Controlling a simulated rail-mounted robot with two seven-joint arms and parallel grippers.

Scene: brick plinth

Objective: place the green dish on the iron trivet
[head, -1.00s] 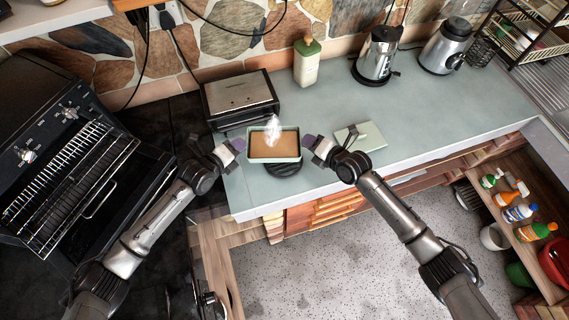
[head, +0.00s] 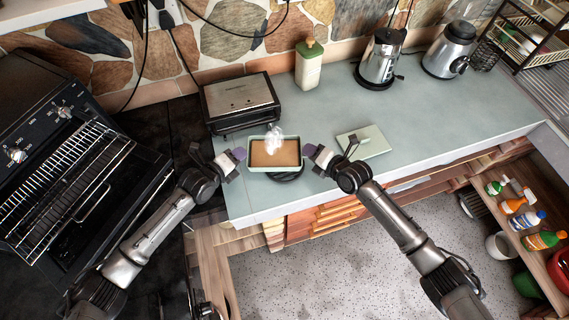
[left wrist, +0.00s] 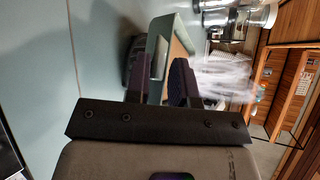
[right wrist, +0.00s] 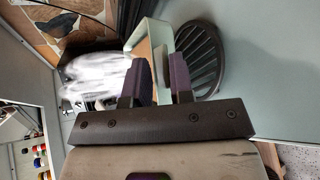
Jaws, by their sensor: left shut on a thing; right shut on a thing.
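The green dish (head: 251,168) is a rectangular pale green pan with a brown filling and white steam above it. My left gripper (head: 240,154) is shut on its left end and my right gripper (head: 309,152) on its right end. The dish looks about level. The black round iron trivet (head: 287,177) lies on the counter, partly hidden beneath the dish. In the right wrist view the slatted trivet (right wrist: 207,62) shows beside and below the dish (right wrist: 161,38), which looks raised above it. The left wrist view shows the dish wall (left wrist: 160,45) between the fingers.
A black and steel grill (head: 240,100) stands just behind the dish. A pale board (head: 370,143) lies right of it, near my right gripper. A green-capped bottle (head: 309,68) and a kettle (head: 379,60) stand at the back. The counter's front edge is close.

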